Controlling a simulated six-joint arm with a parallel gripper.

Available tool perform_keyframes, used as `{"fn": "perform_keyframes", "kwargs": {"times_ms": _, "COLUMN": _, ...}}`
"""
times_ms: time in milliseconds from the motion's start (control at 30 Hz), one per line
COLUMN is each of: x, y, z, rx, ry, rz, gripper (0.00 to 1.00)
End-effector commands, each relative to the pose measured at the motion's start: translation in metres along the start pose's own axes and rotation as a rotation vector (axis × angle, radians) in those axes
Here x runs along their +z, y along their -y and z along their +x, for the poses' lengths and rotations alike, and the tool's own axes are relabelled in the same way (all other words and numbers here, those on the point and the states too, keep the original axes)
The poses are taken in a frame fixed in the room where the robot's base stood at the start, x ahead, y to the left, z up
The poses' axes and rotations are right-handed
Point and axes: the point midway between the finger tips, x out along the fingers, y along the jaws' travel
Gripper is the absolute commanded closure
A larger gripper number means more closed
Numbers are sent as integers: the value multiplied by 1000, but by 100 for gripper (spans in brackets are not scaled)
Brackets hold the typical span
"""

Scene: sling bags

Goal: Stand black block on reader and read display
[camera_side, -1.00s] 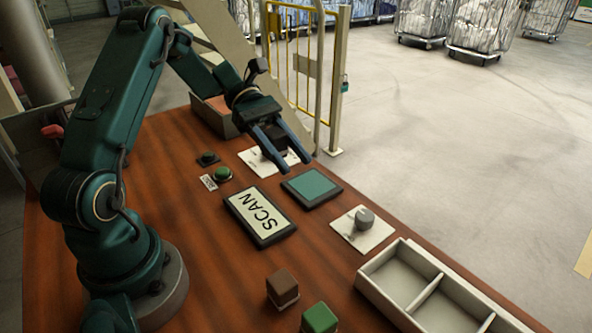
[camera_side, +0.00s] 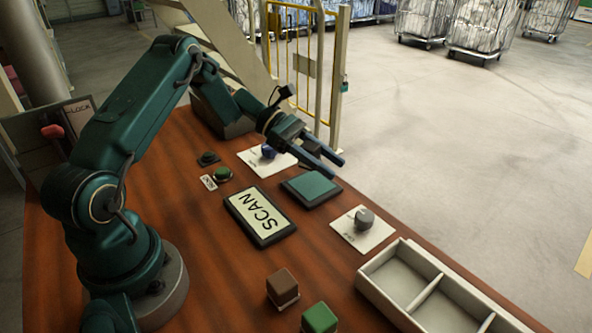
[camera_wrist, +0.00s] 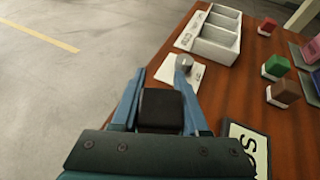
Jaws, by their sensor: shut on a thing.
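My gripper (camera_side: 334,166) is shut on the black block (camera_wrist: 160,108), which sits between the two blue fingers in the wrist view. In the side view the fingers point right and hang above the far edge of the reader, and the block is hard to make out there. The reader, a teal pad in a dark frame (camera_side: 312,187), lies flat on the table with nothing standing on it. The display (camera_side: 261,214) beside it reads "SCAN"; part of it also shows in the wrist view (camera_wrist: 248,148).
Buttons (camera_side: 223,174) stand left. Brown (camera_side: 283,284) and green (camera_side: 319,317) blocks and a divided tray (camera_side: 372,285) are near the front.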

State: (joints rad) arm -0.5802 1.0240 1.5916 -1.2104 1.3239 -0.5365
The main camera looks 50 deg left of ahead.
Motion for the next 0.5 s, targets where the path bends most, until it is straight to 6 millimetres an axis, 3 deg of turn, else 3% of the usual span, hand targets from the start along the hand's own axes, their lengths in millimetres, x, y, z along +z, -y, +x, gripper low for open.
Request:
{"fn": "perform_keyframes", "kwargs": {"times_ms": 167, "x": -6, "y": -1, "z": 11, "rx": 0, "ry": -1, "rz": -1, "gripper": 100}}
{"fn": "perform_keyframes", "kwargs": {"times_ms": 333, "x": -28, "y": -1, "z": 20, "rx": 0, "ry": -1, "rz": -4, "gripper": 100}}
{"fn": "perform_keyframes", "kwargs": {"times_ms": 500, "x": -39, "y": -1, "z": 24, "rx": 1, "ry": -1, "rz": -1, "gripper": 100}}
